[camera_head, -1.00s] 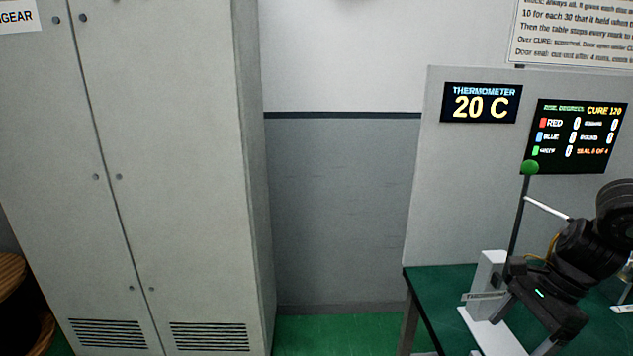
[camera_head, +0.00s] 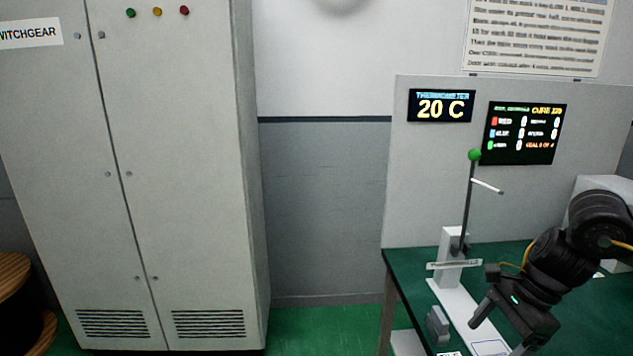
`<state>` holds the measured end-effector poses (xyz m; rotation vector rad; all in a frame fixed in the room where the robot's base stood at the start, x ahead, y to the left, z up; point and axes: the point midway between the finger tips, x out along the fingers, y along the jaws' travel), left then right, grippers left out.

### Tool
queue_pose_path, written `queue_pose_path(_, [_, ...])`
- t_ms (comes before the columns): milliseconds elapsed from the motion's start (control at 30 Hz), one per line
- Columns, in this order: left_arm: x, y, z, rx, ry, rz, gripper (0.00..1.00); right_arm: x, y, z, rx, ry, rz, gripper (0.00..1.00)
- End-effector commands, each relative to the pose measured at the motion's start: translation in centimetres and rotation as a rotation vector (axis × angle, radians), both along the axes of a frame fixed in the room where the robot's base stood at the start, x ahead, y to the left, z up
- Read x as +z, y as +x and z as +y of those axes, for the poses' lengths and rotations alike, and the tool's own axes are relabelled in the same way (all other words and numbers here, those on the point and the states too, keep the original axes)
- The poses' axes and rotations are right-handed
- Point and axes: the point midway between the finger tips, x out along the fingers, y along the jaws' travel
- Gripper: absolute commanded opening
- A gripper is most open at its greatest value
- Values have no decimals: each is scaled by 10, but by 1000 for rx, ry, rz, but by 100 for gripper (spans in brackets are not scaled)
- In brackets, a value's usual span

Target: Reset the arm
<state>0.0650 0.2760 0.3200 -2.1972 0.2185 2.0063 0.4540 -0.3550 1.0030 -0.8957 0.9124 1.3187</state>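My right gripper (camera_head: 500,335) is at the lower right, in front of the green-topped table's stand. Its dark fingers point down and left with a gap between them, and nothing shows between them. An upright lever (camera_head: 467,205) with a green ball (camera_head: 475,155) on top and a thin white side rod (camera_head: 487,186) rises from a white stand (camera_head: 452,245). My gripper looks apart from the lever. My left gripper is not in view.
A green table (camera_head: 400,275) carries a white base strip and a small grey block (camera_head: 437,325). A panel behind holds a thermometer display (camera_head: 441,106) reading 20 C and a dark scoreboard (camera_head: 524,133). A grey switchgear cabinet (camera_head: 180,180) stands left; green floor lies between.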

Motion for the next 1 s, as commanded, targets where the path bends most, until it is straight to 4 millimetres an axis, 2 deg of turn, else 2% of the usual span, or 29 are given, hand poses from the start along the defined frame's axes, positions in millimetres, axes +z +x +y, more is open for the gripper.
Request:
queue_pose_path(200, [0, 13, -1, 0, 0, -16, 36, -23, 13, 35, -45, 26, -18, 80])
queue_pose_path(367, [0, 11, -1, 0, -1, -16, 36, -44, 22, 74, -113, 82, -32, 80])
queue_pose_path(467, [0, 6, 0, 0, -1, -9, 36, -59, 26, 107, -178, 143, -34, 80])
queue_pose_path(567, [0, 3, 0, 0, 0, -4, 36, -75, 27, 151, -277, 243, -18, 80])
queue_pose_path(700, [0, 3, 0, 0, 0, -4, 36, -90, 22, 226, -524, 472, 67, 80])
queue_pose_path(800, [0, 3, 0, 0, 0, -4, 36, -91, 16, 267, -762, 659, 184, 80])
queue_pose_path(900, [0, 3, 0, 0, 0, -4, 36, -91, 12, 291, -1043, 841, 347, 80])
queue_pose_path(1000, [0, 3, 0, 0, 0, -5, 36, -93, 9, 296, -1363, 1005, 542, 80])
